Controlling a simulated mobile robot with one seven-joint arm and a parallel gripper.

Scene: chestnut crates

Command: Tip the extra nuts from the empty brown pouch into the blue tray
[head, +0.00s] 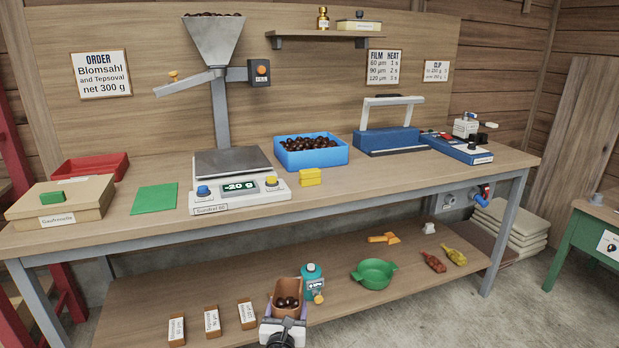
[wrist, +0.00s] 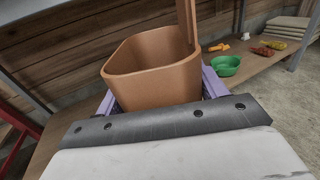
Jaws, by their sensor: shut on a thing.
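The brown pouch (head: 287,288) is an open-topped brown vessel held upright low in front of the bench, with several dark nuts (head: 287,303) in it. It also shows large in the wrist view (wrist: 150,75), where its contents are hidden. My gripper (head: 284,328) is shut on it, with lavender fingers on either side in the wrist view (wrist: 160,95). The pouch is well below and apart from the tray.
The scale (head: 240,200) reads -20 g, with a bare steel plate. A yellow block (head: 310,177) sits before the tray; a blue sealer (head: 387,140) stands right of it. The bench front edge lies above my gripper. A teal bottle (head: 313,280) and green bowl (head: 373,275) are near on the lower shelf.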

